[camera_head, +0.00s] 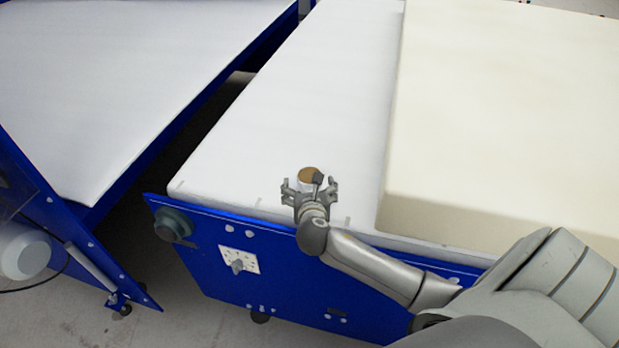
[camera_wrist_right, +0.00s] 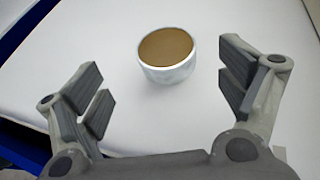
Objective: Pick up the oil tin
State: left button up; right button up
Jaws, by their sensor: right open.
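In the wrist view the fingers are spread wide and do not touch the tin. My left gripper is not in view.
A large cream foam block (camera_head: 500,110) lies on the table (camera_head: 290,110) to the right of the tin. Another white-topped table (camera_head: 130,80) stands at the left, across a gap. The white surface left of and behind the tin is clear.

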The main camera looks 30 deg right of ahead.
aim_at(310, 177)
jog(key=shift+w+d+f, duration=0.15)
jog(key=shift+w+d, duration=0.05)
jog(key=shift+w, duration=0.1)
jog(key=shift+w+d+f, duration=0.15)
jog(key=shift+w, duration=0.05)
jog(key=x, duration=0.4)
jog(key=shift+s+d+f, duration=0.1)
jog(key=shift+d+f, duration=0.1)
jog(key=shift+d, duration=0.1)
jog(key=shift+w+d+f, duration=0.15)
jog(key=shift+w, duration=0.25)
jog(key=c, duration=0.4)
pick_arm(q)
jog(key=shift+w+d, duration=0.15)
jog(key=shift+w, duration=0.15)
pick_arm(e)
jog(key=c, duration=0.9)
